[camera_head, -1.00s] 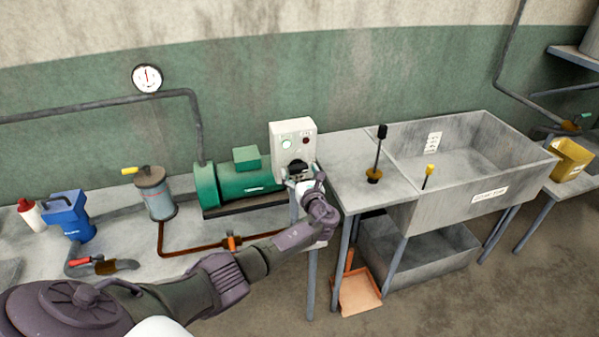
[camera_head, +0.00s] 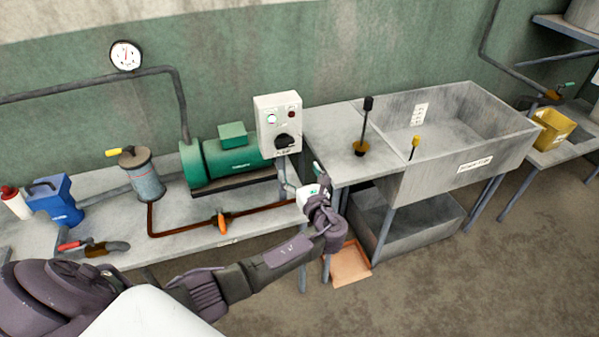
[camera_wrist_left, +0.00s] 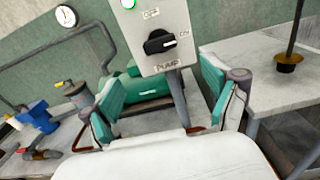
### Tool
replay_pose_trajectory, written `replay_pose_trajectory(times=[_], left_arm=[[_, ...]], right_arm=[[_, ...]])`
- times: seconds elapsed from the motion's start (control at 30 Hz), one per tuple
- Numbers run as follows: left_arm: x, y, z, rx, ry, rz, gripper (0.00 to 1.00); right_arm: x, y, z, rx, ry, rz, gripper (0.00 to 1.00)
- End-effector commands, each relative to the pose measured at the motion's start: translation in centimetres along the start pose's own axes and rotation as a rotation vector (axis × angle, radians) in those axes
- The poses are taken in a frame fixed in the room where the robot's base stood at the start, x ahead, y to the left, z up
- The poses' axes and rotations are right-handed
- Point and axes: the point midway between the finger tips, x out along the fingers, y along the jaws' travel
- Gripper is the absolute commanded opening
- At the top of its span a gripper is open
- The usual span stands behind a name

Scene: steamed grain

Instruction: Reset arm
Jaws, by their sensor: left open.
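My left gripper (camera_head: 316,183) is open and empty, in front of and below the pump control box (camera_head: 278,124). Its two fingers are spread apart in the left wrist view (camera_wrist_left: 160,92), with the box beyond them. The box is pale, with a black knob (camera_head: 284,141), a red lamp and a second lamp that looks green in the wrist view (camera_wrist_left: 128,4). The knob also shows there (camera_wrist_left: 160,42), lying about level with its white mark toward "ON". The gripper is apart from the knob. My right gripper is not in view.
A green motor (camera_head: 225,160) and a grey canister (camera_head: 143,176) stand on the left bench. A concrete sink (camera_head: 450,140) lies right, with a black-handled plunger (camera_head: 363,130) beside it. An orange dustpan (camera_head: 350,265) is on the floor below. Floor at the lower right is clear.

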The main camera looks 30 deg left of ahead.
Motion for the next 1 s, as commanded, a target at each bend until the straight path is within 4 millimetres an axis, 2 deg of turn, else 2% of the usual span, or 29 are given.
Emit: replay_pose_trajectory(times=[0.43, 0.5, 0.57, 0.67, 0.77, 0.8, 0.87, 0.9, 0.97, 1.0], left_arm=[[0.0, 0.0, 0.0, -0.001, 0.000, -0.001, 0.88], [0.0, 0.1, -0.7, -0.005, 0.013, -0.003, 0.88], [-0.1, 0.2, -2.2, -0.017, 0.043, -0.010, 0.88], [-0.6, 1.0, -7.2, -0.066, 0.146, -0.023, 0.88], [-1.9, 2.3, -14.2, -0.156, 0.301, -0.025, 0.88], [-2.7, 3.0, -17.1, -0.199, 0.369, -0.017, 0.88], [-4.1, 4.2, -21.4, -0.271, 0.470, 0.003, 0.88], [-5.2, 5.2, -24.2, -0.318, 0.535, 0.023, 0.88], [-7.0, 6.6, -28.2, -0.396, 0.631, 0.063, 0.88], [-8.4, 7.7, -30.8, -0.447, 0.693, 0.096, 0.88]], right_arm=[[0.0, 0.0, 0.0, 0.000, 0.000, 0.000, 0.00], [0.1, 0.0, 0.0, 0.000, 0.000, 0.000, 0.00], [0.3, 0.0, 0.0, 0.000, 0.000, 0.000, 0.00], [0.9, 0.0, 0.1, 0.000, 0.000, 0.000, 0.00], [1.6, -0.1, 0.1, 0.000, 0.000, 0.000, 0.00], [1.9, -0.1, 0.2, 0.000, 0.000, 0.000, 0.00], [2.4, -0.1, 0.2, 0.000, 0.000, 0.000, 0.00], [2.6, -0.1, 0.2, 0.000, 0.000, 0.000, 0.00], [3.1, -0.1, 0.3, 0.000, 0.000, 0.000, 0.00], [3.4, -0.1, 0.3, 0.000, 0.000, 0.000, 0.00]])
